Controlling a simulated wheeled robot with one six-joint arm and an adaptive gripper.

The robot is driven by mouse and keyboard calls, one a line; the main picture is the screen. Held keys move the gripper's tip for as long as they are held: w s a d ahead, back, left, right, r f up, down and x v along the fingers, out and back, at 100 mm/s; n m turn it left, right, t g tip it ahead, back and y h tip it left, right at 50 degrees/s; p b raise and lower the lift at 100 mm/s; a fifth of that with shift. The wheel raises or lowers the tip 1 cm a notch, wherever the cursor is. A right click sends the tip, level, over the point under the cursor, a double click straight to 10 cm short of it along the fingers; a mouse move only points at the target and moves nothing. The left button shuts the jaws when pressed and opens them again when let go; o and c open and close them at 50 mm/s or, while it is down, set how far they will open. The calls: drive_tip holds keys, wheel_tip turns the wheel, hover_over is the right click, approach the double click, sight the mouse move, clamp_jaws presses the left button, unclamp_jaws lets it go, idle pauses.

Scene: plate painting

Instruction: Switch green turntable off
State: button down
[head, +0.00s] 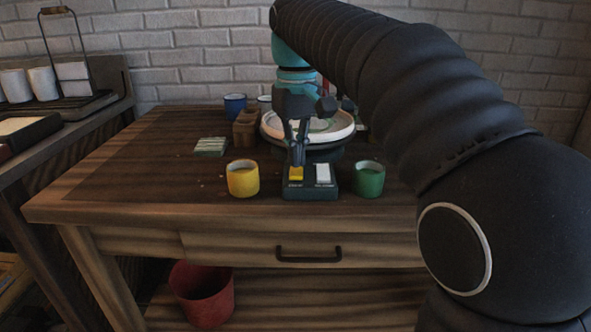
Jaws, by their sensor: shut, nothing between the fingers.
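A dark green switch box (310,194) sits near the front of the wooden table. It has a yellow button (296,173) on the left and a white button (323,173) on the right. Behind it is the turntable with a white plate (342,131) on it, partly hidden by my arm. My gripper (298,163) points down, shut and empty, with its tips at or just above the yellow button. I cannot tell whether they touch it.
A yellow cup (243,178) stands left of the switch box and a green cup (369,179) right of it. A striped stack (210,146), a wooden block holder (246,127) and a blue cup (235,106) stand farther back. The table's front left is clear.

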sight(300, 175)
drive_tip(key=shift+f+b, duration=0.75)
drive_tip(key=shift+f, duration=0.5)
idle(0.8)
drive_tip(key=shift+r, duration=0.15)
drive_tip(key=shift+r+p, duration=2.3)
drive_tip(key=shift+r, duration=1.1)
drive_tip(key=shift+s+d+f, duration=0.1)
drive_tip(key=shift+s+d, duration=0.2)
drive_tip(key=shift+d, duration=0.05)
drive_tip(key=s+d+f+m+t, duration=0.2)
drive_tip(key=s+d+f, duration=0.5)
drive_tip(key=s+f, duration=0.2)
drive_tip(key=s+d+f+m+t, duration=0.3)
drive_tip(key=s+d+f, duration=0.3)
drive_tip(key=s+f, duration=0.4)
drive_tip(key=shift+s+d+m+t, duration=0.3)
drive_tip(key=shift+s+d, duration=0.1)
drive_tip(key=shift+s, duration=0.25)
